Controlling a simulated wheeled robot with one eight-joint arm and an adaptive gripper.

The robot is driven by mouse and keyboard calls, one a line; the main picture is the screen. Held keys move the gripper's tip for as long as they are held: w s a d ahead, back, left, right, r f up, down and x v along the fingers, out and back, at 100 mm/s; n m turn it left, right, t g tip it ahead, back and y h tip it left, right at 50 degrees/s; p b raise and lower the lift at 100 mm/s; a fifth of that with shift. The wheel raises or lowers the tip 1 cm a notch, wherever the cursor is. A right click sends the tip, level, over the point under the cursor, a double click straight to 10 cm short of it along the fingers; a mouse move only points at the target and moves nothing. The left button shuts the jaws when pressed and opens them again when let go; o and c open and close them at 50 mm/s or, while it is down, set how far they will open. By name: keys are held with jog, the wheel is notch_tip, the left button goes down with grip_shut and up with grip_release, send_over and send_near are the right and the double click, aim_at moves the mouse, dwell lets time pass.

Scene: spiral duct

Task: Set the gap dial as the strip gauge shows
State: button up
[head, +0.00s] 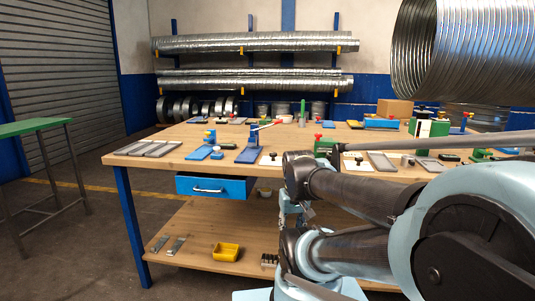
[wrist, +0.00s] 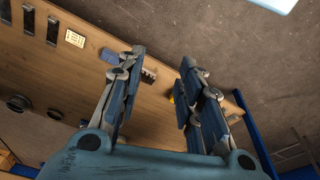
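My gripper (wrist: 162,58) is open and empty in the wrist view, its two fingers well apart above a wooden shelf. In the head view the gripper is hard to pick out among my arm links. I cannot single out the gap dial or the strip gauge for certain. On the workbench (head: 135,160) stand a blue tool with a red-tipped lever (head: 250,152), a blue tool with a yellow part (head: 203,152) and a white plate with a dark knob (head: 271,159). No scale or dial mark is readable.
A yellow bin (head: 225,252), flat metal strips (head: 176,245) and a dark ridged block (head: 269,260) are on the lower shelf. A blue drawer (head: 215,187) hangs under the bench. A large spiral duct (head: 450,50) is at upper right.

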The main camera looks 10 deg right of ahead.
jog(key=shift+o, duration=1.9)
jog(key=r, duration=0.2)
jog(key=w+r, duration=0.1)
jog(key=shift+a+r, duration=0.1)
jog(key=shift+r, duration=0.25)
notch_tip(320, 180, up, 28)
jog(key=n+g, duration=0.2)
jog(key=n, duration=0.3)
send_over(273, 157)
jog(key=w, duration=0.2)
jog(key=f, duration=1.6)
jog(key=shift+s+d+f, duration=0.15)
jog(key=shift+d+f, duration=0.1)
jog(key=shift+f, duration=0.05)
jog(key=shift+c, duration=0.4)
jog(key=c, duration=1)
